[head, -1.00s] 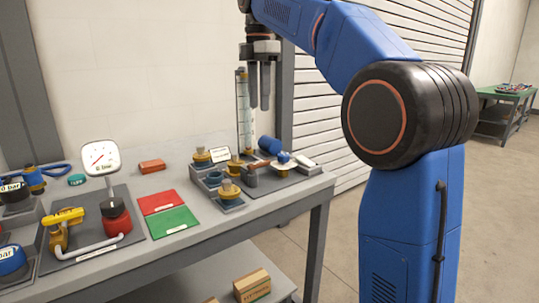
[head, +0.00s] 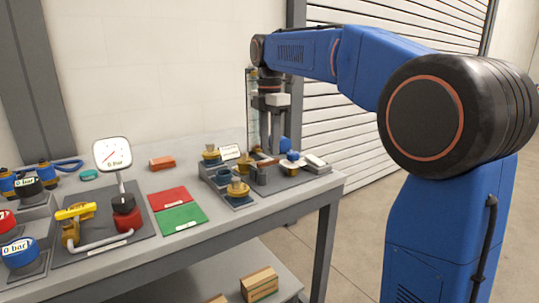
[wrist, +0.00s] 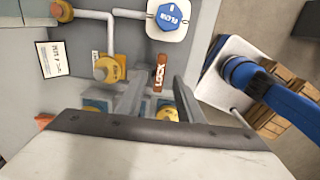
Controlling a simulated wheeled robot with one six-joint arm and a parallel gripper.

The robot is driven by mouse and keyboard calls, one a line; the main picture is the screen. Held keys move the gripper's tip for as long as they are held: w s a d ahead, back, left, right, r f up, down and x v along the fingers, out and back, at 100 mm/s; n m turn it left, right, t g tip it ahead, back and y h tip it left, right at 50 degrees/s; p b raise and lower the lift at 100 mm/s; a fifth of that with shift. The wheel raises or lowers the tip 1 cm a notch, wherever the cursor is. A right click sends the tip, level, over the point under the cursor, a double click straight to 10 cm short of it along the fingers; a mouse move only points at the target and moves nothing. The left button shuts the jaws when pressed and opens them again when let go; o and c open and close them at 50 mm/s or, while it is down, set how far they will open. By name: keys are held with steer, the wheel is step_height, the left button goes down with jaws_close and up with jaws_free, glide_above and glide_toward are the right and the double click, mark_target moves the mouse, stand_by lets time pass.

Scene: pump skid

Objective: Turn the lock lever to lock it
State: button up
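The lock lever (wrist: 159,77) is a reddish-brown bar marked LOCK in the wrist view. My gripper (wrist: 157,88) is open, with one finger to each side of the lever in that view; I cannot tell whether either finger touches it. In the head view my gripper (head: 270,150) points down over the back right of the bench, its fingertips low among the fittings. The lever is mostly hidden behind the fingers there.
A gauge (head: 112,155), red mat (head: 169,198) and green mat (head: 180,217) are further left on the bench (head: 240,222).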

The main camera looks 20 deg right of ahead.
mark_target(270, 160)
steer(key=shift+f, duration=1.9)
jaws_close()
